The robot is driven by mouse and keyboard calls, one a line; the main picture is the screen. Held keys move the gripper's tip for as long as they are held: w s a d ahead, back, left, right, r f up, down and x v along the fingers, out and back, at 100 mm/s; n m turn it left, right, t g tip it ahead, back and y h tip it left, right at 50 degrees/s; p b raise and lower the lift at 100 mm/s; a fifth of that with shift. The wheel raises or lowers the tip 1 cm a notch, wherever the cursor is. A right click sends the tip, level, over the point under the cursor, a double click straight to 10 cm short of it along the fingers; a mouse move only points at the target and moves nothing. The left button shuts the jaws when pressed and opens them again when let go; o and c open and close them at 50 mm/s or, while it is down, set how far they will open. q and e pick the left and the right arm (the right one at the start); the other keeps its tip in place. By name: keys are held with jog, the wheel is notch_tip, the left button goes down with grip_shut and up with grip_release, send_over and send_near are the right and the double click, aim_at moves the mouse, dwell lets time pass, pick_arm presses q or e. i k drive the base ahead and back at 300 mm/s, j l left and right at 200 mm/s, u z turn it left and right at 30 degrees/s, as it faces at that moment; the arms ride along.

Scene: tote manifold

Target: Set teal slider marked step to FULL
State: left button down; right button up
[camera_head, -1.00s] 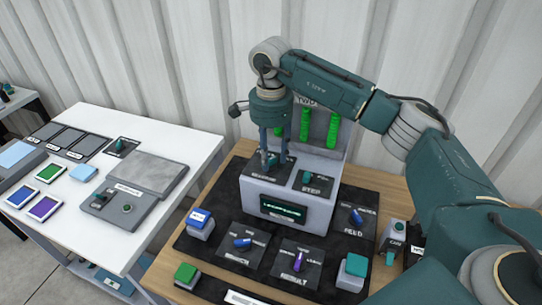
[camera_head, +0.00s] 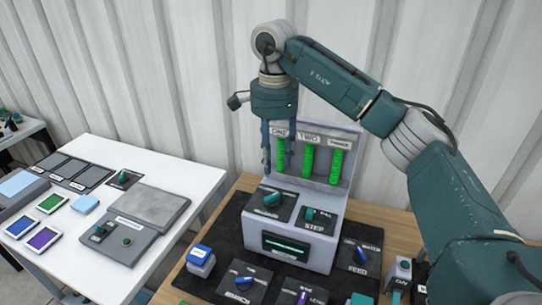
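The teal slider (camera_head: 310,214) sits on a small dark plate marked STEP (camera_head: 314,228), on the grey console's front ledge. It stands at the left side of its plate; the small lettering to its right looks like FULL but is hard to read. A second teal control (camera_head: 271,199) lies on the plate to its left, turned at a slant. My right gripper (camera_head: 279,172) points down above this left control, with its fingers apart and nothing between them. It is up and left of the STEP slider, not touching it. My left gripper is out of view.
Green columns (camera_head: 308,160) under number labels stand behind the ledge. A dark display (camera_head: 286,247) is on the console front. A white table (camera_head: 180,240) is at left.

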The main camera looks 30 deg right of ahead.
aim_at(309, 213)
jog(key=k+j, duration=0.5)
jog(key=k, duration=0.2)
jog(key=k+j, duration=0.5)
jog(key=k, duration=0.15)
